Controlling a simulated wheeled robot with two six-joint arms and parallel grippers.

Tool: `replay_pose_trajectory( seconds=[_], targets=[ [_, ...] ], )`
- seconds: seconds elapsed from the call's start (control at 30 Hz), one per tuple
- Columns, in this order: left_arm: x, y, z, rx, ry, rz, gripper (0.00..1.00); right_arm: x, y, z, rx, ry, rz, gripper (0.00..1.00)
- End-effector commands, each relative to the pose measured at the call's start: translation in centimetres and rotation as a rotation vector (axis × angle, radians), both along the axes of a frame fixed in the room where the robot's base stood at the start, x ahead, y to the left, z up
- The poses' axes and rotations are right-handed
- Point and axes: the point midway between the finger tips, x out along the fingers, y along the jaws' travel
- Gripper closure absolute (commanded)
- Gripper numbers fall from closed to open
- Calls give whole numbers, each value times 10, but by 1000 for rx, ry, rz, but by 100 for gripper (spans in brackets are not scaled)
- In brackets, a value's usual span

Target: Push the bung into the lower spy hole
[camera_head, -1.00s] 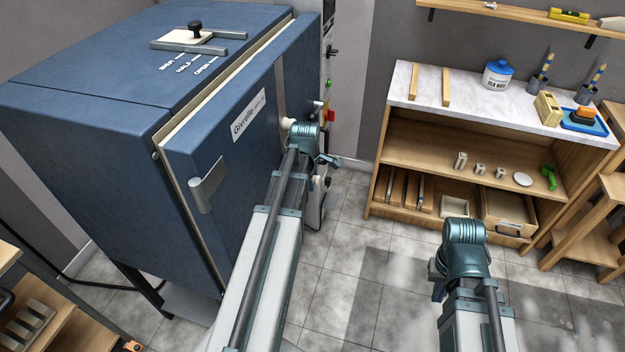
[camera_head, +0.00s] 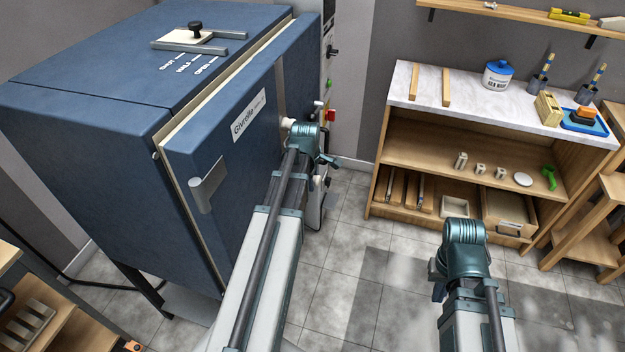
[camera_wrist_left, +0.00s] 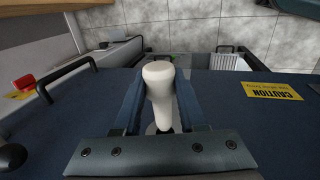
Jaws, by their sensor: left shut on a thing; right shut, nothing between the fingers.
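The cream bung (camera_wrist_left: 159,82) stands between the two fingers of my left gripper (camera_wrist_left: 160,105), which is shut on it. In the head view my left gripper (camera_head: 303,134) is close to the front of the blue kiln door (camera_head: 235,160). A small white piece (camera_head: 287,123) shows beside it at the door and looks like the bung. The lower spy hole is not clearly visible, so I cannot tell how far the bung is in. My right gripper (camera_head: 438,280) is shut and empty over the floor, away from the kiln, mostly hidden by its wrist.
A wooden shelf unit (camera_head: 470,150) with a marble top stands at the right and holds small props, jars and tools. Tiled floor (camera_head: 345,240) lies clear between kiln and shelf. A caution label (camera_wrist_left: 272,91) and dark handle (camera_wrist_left: 66,77) show in the wrist view.

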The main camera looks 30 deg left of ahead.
Motion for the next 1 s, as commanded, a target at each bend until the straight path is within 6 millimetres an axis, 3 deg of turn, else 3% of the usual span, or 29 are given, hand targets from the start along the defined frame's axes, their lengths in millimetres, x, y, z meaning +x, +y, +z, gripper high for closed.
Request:
replay_pose_trajectory(
  seconds=[1.0],
  targets=[
    [-2, 6, 1, 0, 0, 0, 100, 0, 0, 1, 0, 0, 0, 100]
  ],
)
